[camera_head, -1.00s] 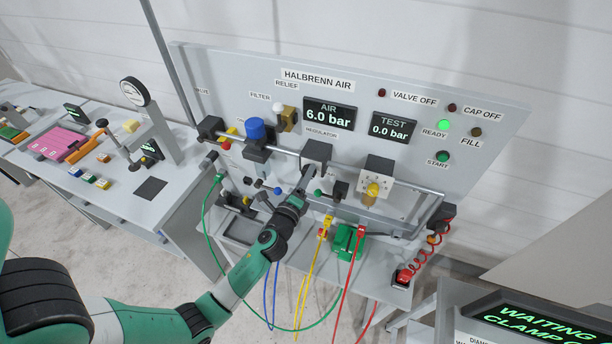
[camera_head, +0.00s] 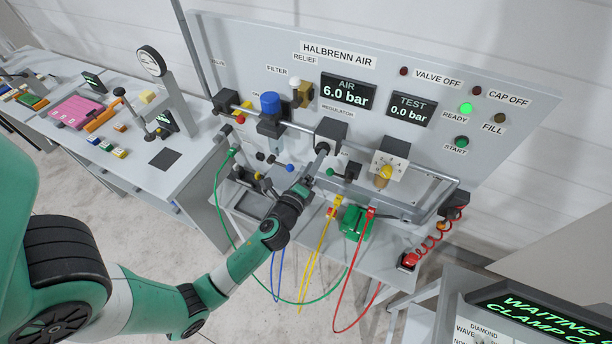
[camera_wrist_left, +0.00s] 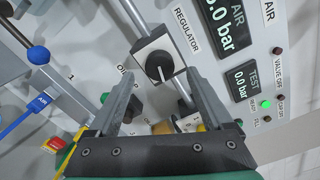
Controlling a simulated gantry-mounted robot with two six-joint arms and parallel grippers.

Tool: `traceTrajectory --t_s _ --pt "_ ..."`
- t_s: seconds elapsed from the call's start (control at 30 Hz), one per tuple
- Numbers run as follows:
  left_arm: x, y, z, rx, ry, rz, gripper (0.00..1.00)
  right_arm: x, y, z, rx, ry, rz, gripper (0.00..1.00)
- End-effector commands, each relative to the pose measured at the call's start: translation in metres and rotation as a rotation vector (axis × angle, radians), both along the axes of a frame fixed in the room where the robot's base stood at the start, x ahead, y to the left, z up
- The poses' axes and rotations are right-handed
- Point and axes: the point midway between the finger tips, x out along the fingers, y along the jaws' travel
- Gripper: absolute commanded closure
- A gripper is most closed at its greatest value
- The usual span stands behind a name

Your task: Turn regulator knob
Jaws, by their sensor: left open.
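The regulator is a dark block (camera_head: 331,131) on the horizontal pipe, under the AIR display (camera_head: 346,92) that reads 6.0 bar. In the left wrist view its round black knob (camera_wrist_left: 159,66) with a white pointer line faces me on a pale block, below the REGULATOR label. My left gripper (camera_head: 319,160) reaches up toward the regulator from below. In the left wrist view the left gripper (camera_wrist_left: 163,85) is open, with a finger on each side of the knob's line and the knob beyond the tips, apparently untouched. My right gripper is not in view.
A blue-topped filter (camera_head: 270,103) sits left of the regulator and a brass-coloured unit (camera_head: 384,177) right of it. Coloured hoses and a green block (camera_head: 353,222) are below. A TEST display (camera_head: 411,108) reads 0.0 bar. A side table (camera_head: 150,195) stands left.

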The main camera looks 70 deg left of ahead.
Motion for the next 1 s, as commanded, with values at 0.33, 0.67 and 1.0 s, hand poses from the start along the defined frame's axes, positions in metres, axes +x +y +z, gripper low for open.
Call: traceTrajectory --t_s 0.33,0.67,1.0 --pt "-0.050 -0.049 -0.002 0.000 0.000 -0.002 0.16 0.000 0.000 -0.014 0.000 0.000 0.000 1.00" --pt "-0.054 -0.052 0.000 0.001 -0.001 0.000 0.16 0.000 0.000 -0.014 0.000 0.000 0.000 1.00" --pt "-0.054 -0.053 0.002 0.001 -0.001 -0.003 0.16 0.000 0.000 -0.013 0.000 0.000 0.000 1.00"
